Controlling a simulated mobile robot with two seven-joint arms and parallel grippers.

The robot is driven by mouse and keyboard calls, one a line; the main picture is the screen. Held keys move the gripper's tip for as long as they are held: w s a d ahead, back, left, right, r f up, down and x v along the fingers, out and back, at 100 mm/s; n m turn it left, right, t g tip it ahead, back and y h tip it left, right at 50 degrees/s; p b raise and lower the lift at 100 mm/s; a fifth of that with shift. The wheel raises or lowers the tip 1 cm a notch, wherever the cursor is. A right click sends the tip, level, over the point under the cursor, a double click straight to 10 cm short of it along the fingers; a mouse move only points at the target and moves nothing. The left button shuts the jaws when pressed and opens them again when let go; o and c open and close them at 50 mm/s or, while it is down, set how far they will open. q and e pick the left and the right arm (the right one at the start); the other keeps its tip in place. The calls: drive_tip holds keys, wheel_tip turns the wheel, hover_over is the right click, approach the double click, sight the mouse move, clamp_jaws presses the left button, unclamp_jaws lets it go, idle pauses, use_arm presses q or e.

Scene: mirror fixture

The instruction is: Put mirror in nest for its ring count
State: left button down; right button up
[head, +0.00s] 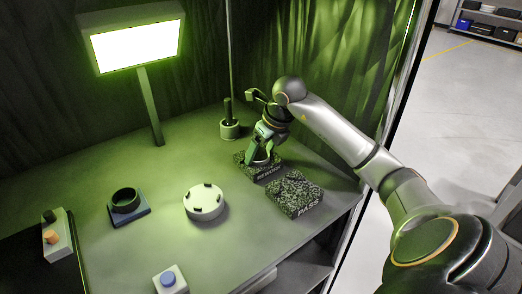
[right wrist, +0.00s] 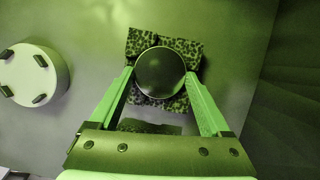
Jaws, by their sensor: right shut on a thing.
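My right gripper (head: 262,160) is shut on a round dark mirror (right wrist: 160,72), held between the fingertips in the right wrist view. It points down at the far speckled nest block (head: 271,173), whose front lettering I cannot read surely. That block also shows around the mirror in the right wrist view (right wrist: 140,40). The mirror covers the block's middle, so I cannot tell whether it rests in the block or hangs just above it. A second speckled nest block (head: 295,192), apparently lettered PASS, stands nearer to the right. No rings show on the mirror. My left gripper is not in view.
A white round fixture with black clips (head: 204,203) stands left of the blocks. A black ring on a blue base (head: 126,202), a blue-button box (head: 170,280), a lit lamp panel (head: 137,45) and a post in a round holder (head: 230,129) stand around.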

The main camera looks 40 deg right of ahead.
drive_tip(key=shift+f, duration=0.1)
drive_tip(key=o, duration=1.3)
drive_tip(key=shift+c, duration=0.2)
drive_tip(key=shift+o, duration=0.3)
drive_tip(key=shift+a+f, duration=0.1)
drive_tip(key=shift+r+p, duration=1.15)
drive_tip(key=shift+r, duration=0.45)
drive_tip(key=shift+r, duration=0.1)
